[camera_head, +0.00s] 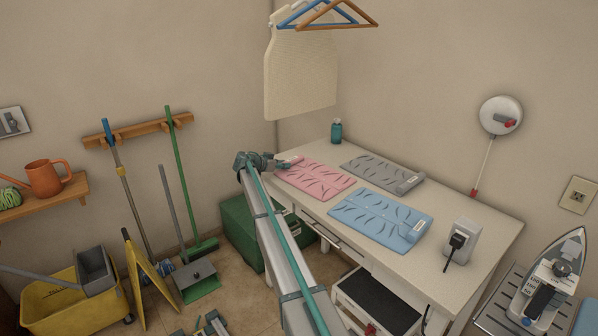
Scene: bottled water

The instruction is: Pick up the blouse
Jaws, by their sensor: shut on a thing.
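Three flat patterned cloth items lie on the white table (470,215): a pink one (325,183) at the left, a grey one (375,172) at the back and a blue one (372,215) in front. I cannot tell from their look which is called the blouse. My gripper (288,163) is at the far left corner of the pink cloth, low over the table edge. It is shut on the rolled end of the pink cloth. The fingertips are small and partly hidden. The rest of the pink cloth lies flat on the table.
A teal bottle (336,131) stands at the table's back corner. A green box (240,232) is below left.

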